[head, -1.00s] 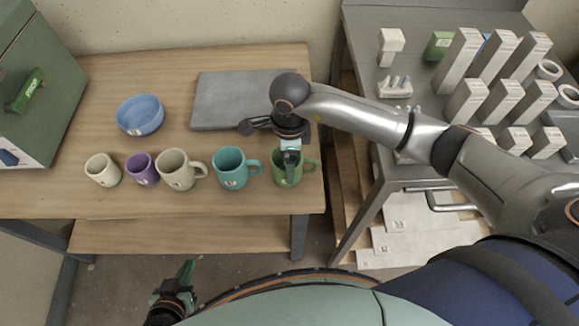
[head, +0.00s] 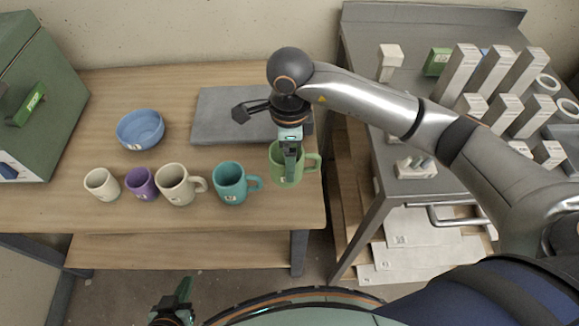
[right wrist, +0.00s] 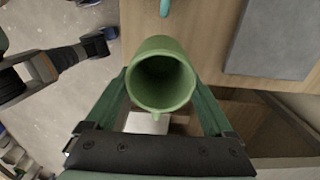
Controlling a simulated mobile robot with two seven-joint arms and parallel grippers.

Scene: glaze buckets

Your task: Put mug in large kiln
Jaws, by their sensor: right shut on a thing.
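My right gripper (head: 289,160) is shut on a green mug (head: 276,169) near the table's right end. In the right wrist view, the mug (right wrist: 160,75) stands between the two fingers with its dark opening facing the camera. It appears raised a little off the table. A large green box with a green handle (head: 35,85), possibly the large kiln, stands at the far left, cut off by the frame; its front seems closed. My left gripper (head: 180,300) is low at the bottom of the head view, away from the table; its jaw opening is unclear.
A teal mug (head: 230,185), a beige mug (head: 175,186), a purple mug (head: 140,184) and a cream cup (head: 100,184) stand in a row. Behind are a blue bowl (head: 140,130) and a grey slab (head: 215,115). A grey bench (head: 415,215) with white blocks stands right.

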